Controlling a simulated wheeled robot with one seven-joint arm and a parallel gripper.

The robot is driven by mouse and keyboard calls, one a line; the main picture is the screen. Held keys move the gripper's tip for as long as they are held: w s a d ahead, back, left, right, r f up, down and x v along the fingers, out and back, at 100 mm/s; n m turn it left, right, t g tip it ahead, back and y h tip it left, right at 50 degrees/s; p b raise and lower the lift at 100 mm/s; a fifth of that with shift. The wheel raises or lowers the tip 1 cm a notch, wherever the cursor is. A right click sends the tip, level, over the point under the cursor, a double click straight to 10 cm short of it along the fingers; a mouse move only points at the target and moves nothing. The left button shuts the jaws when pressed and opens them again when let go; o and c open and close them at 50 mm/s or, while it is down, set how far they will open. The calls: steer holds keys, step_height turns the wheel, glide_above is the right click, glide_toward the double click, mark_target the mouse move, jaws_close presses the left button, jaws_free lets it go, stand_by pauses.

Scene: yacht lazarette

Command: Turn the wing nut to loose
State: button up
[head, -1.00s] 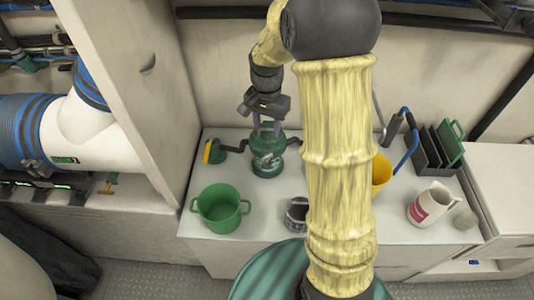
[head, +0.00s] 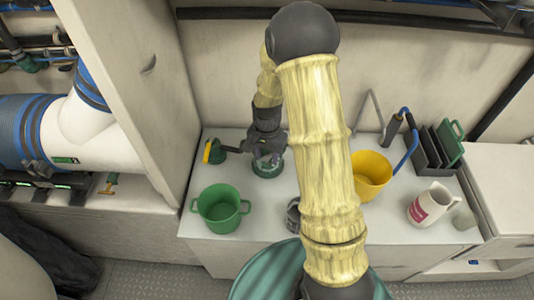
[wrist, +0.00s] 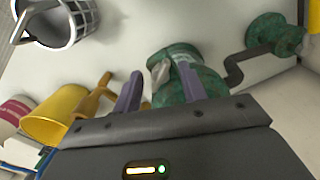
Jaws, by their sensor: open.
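A green canister-like fitting (head: 267,172) stands on the white counter below my gripper (head: 268,152). In the wrist view the green fitting (wrist: 205,78) lies ahead of my two purple fingers, partly hidden by the right one. My gripper (wrist: 160,92) is open, its fingers spread apart. A small grey piece (wrist: 160,72) shows at the edge of the green fitting, between the finger lines; it may be part of the wing nut, but I cannot tell. No wing nut is clearly visible in the head view. I cannot tell whether the fingers touch the fitting.
A dark pipe joins the fitting to a green flange (wrist: 275,35). A green pot (head: 220,208) stands in front, a yellow bucket (head: 371,175) to the right. A white jug (head: 430,205) and dark rack (head: 433,150) are farther right. A tall white panel (head: 130,80) rises on the left.

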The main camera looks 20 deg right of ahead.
jaws_close()
steer(key=shift+n, duration=0.4)
steer(key=n+p, duration=0.1)
steer(key=n, duration=0.3)
steer(key=shift+r, duration=0.1)
steer(key=n+p, duration=0.1)
steer(key=n, duration=0.3)
steer(key=shift+w+n, duration=0.1)
steer(key=shift+n, duration=0.2)
stand_by(0.4)
jaws_free()
